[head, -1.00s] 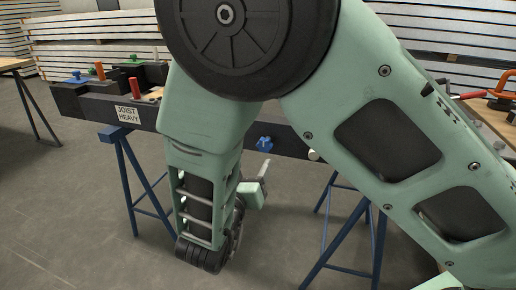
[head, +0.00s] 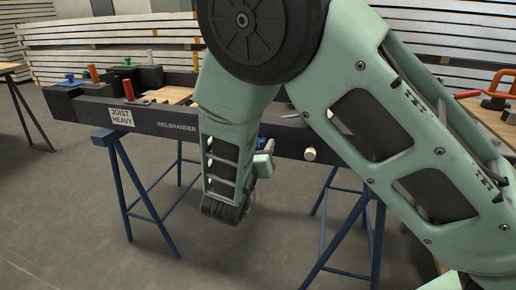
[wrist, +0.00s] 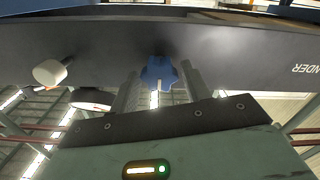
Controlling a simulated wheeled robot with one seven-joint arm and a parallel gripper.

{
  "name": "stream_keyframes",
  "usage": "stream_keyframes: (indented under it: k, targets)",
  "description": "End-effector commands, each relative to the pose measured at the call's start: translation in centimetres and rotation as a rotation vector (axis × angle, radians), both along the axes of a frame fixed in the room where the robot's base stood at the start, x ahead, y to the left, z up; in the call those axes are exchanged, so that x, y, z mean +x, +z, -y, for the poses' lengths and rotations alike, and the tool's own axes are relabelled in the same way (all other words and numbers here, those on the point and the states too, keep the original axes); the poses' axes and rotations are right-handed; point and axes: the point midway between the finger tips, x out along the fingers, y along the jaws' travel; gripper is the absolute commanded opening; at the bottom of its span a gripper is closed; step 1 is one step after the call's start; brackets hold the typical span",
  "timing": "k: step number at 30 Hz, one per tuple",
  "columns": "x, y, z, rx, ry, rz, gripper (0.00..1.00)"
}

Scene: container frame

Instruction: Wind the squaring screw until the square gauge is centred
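The blue lobed knob (wrist: 158,72), seemingly the squaring screw, sits on the side face of the dark beam (wrist: 230,45). In the head view the knob (head: 265,143) is partly hidden by my gripper (head: 264,160). In the wrist view the two grey fingers of my gripper (wrist: 159,88) stand apart, one on either side of the knob. Contact with it cannot be told. A cream round knob (wrist: 48,72) sticks out of the beam nearby; it also shows in the head view (head: 310,154). I cannot make out a square gauge or its reading.
A bench with an orange-handled tool (head: 500,85) is at right. Grey floor in front is open.

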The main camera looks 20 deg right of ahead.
Motion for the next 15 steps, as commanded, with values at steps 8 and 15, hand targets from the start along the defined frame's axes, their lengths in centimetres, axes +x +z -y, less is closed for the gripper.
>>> stream_keyframes:
  k: [8, 15]
  targets:
    - [-0.03, -0.02, -0.01, 0.002, 0.000, 0.001, 0.16]
    - [-0.04, -0.07, 0.03, 0.044, -0.001, 0.031, 0.16]
